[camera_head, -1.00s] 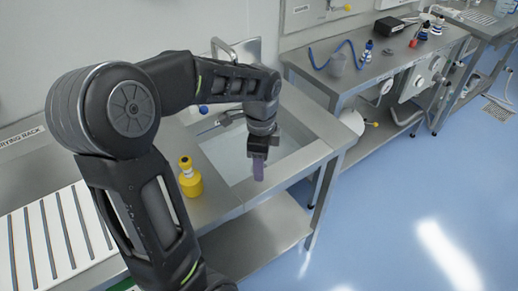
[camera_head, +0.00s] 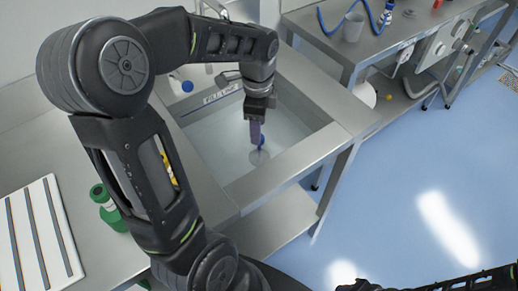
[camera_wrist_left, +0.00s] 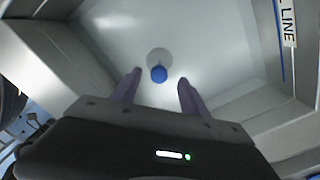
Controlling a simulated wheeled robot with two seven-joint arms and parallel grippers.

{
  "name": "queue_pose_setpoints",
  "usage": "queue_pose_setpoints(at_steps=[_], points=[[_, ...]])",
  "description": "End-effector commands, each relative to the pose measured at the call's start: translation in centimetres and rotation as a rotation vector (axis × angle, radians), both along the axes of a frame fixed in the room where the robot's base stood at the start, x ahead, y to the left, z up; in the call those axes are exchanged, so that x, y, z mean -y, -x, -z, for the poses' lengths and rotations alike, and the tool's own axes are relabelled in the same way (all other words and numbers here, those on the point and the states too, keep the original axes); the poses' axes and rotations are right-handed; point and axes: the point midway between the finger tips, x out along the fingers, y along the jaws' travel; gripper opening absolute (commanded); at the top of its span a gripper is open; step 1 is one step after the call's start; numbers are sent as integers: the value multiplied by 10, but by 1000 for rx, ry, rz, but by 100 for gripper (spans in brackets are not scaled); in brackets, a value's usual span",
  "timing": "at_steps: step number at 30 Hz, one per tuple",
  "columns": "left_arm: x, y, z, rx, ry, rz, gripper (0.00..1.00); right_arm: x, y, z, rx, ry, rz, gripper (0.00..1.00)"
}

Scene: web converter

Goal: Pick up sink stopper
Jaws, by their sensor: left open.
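The sink stopper (camera_head: 260,155) is a pale grey disc with a blue knob. It lies on the floor of the metal sink (camera_head: 215,165), and its disc and round blue knob show in the left wrist view (camera_wrist_left: 159,73). My left gripper (camera_head: 256,140) points down into the sink with its purple fingers above the stopper. In the left wrist view the fingers (camera_wrist_left: 160,77) are apart and empty, with the blue knob between them in the picture. The height gap to the knob is hard to judge. My right gripper does not show; only a dark part of mine is at the lower right.
The sink's raised walls and rim (camera_head: 290,160) surround my left gripper. A green-capped bottle (camera_head: 108,208) stands on the counter, with a yellow one partly hidden behind my arm. A white slotted rack (camera_head: 40,240) is at the left. A bench with a grey cup (camera_head: 353,27) is behind.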

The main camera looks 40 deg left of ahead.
Motion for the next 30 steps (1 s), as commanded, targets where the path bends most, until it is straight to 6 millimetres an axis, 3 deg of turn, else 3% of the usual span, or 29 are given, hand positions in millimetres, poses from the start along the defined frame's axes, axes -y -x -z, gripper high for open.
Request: queue_pose_setpoints(at_steps=[8,15,26,30], points=[[0,0,1,-1,0,0,52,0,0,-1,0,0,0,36],[0,0,23,-2,0,1,52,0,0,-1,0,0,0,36],[0,0,27,-1,0,0,52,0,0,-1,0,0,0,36],[2,0,40,-4,0,1,52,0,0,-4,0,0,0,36]])
